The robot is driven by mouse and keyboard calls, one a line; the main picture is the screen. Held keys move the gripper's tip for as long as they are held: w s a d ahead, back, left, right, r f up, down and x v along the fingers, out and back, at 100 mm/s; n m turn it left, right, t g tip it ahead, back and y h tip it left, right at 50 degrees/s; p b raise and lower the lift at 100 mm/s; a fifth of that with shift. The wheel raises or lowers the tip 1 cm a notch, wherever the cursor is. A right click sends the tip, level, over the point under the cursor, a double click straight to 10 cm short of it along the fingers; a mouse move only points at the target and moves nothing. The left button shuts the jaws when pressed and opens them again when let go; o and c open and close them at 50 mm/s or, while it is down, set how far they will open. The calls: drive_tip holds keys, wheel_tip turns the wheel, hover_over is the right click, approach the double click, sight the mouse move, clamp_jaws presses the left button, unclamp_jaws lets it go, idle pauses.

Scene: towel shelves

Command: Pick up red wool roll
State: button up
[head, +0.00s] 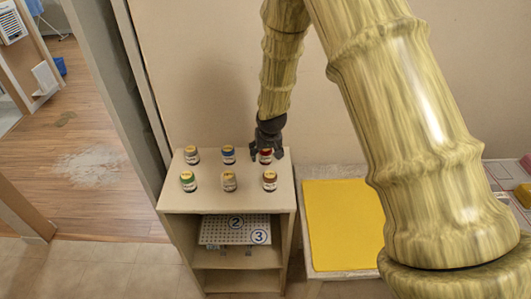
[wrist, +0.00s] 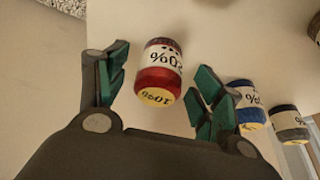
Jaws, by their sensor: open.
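The red wool roll (head: 265,157) has a pale label band and stands at the back right of the shelf top in the head view. In the wrist view the red roll (wrist: 159,72) lies between the two green fingers of my gripper (wrist: 160,88), with gaps on both sides. My gripper (head: 268,146) is open and empty, reaching down over the back right corner of the shelf top. It hides part of the red roll in the head view.
A blue roll (head: 228,155) stands left of the red one, and shows close to the right finger in the wrist view (wrist: 247,102). A brown roll (head: 270,180) stands in front. Other rolls share the shelf top (head: 210,204). A yellow mat (head: 342,225) lies right.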

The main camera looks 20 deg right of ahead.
drive_tip(key=shift+x, duration=1.1)
drive_tip(key=shift+c, duration=0.4)
drive_tip(key=c, duration=1)
drive_tip(key=shift+r, duration=0.1)
drive_tip(key=shift+c, duration=0.2)
